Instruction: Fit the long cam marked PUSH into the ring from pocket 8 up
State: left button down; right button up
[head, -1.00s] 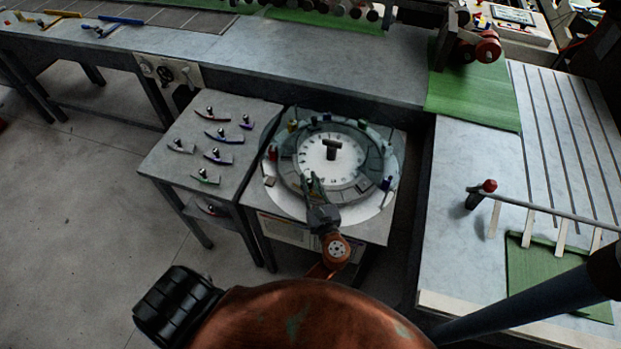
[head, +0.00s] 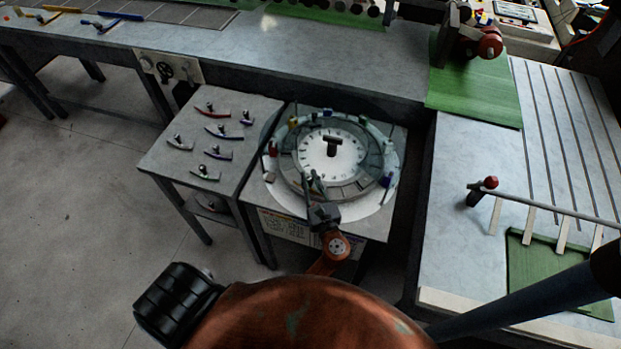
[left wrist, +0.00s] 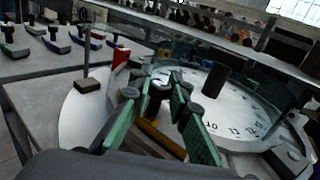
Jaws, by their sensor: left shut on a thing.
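The round ring (head: 288,181) lies flat around a white numbered dial (head: 318,165), with a dark T-shaped post at its centre. My left gripper (head: 312,186) is over the near side of the ring. In the left wrist view its green fingers (left wrist: 168,98) are shut around a small dark knob. A bar with a yellow-orange edge (left wrist: 160,140) shows low between the fingers and appears to be the held cam. Its mark cannot be read, and the fingers partly hide it. Whether it touches the ring is unclear. My right gripper is not in view.
Several knobbed cams lie on the side table (head: 165,150) left of the ring. Coloured pieces stand around the ring's rim, including a red one (left wrist: 121,56). A long grey bench (head: 330,60) runs behind, and another worktop (head: 465,170) stands at the right.

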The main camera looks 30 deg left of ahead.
pick_arm(q)
jog(key=c, duration=1.7)
grip_release()
jog(key=shift+c, duration=0.2)
